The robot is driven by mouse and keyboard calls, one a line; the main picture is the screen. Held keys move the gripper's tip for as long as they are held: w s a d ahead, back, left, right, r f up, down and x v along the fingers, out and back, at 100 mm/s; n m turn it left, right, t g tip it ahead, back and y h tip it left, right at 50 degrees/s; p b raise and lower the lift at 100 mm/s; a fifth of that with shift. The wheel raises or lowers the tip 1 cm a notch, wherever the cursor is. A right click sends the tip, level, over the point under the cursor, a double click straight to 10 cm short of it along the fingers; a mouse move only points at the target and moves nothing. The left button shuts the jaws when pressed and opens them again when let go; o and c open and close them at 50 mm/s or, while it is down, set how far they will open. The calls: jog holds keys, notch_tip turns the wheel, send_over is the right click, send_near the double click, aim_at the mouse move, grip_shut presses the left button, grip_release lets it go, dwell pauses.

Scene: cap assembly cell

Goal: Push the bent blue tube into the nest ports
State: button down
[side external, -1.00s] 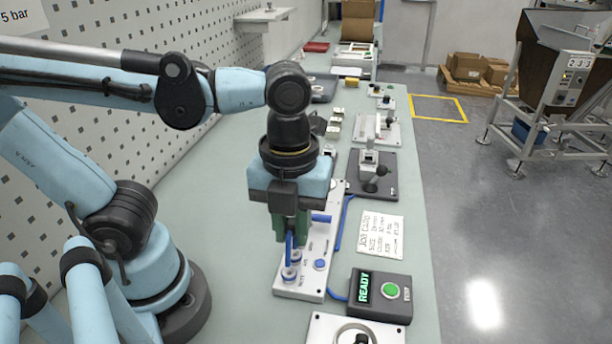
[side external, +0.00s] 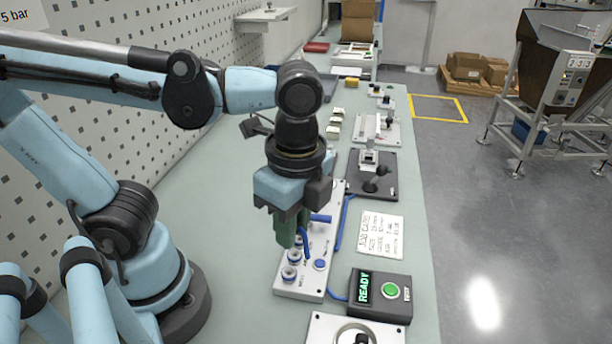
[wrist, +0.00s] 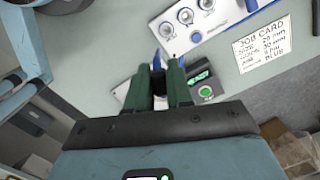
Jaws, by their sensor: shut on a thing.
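My gripper (side external: 290,238) has green fingers and is shut on the bent blue tube (side external: 306,246). In the side view it hangs over the left edge of the white nest plate (side external: 312,284), and part of the tube is hidden by the fingers. The round nest ports (side external: 289,273) stand on the plate, the front ones bare. In the wrist view two blue tube ends (wrist: 156,60) stick out past the fingertips (wrist: 159,82). The ports (wrist: 186,15) lie beyond them, apart from the tube in that picture.
A blue button (side external: 320,264) sits beside the ports, and a blue peg (side external: 321,218) juts out behind. A READY box with a green button (side external: 390,290) stands at the front right. A job card (side external: 382,236) lies right of the plate. Bench left of the plate is clear.

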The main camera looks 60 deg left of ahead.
jog(key=shift+w+a+f+n+g+h, duration=0.5)
jog(key=shift+f+n, duration=0.8)
jog(key=shift+n, duration=2.5)
jog(key=shift+w+a+f+n+t+h, duration=0.25)
jog(key=shift+a+f+n, duration=0.85)
jog(key=shift+n, duration=2.7)
jog(key=shift+w+a+f+n+g+h, duration=0.35)
jog(key=shift+f+n, duration=1.15)
jog(key=shift+n, duration=2.3)
jog(key=shift+s+f, duration=0.1)
jog(key=shift+f, duration=0.8)
jog(key=c, duration=0.9)
grip_release()
jog(key=shift+c, duration=0.2)
jog(key=shift+r, duration=0.15)
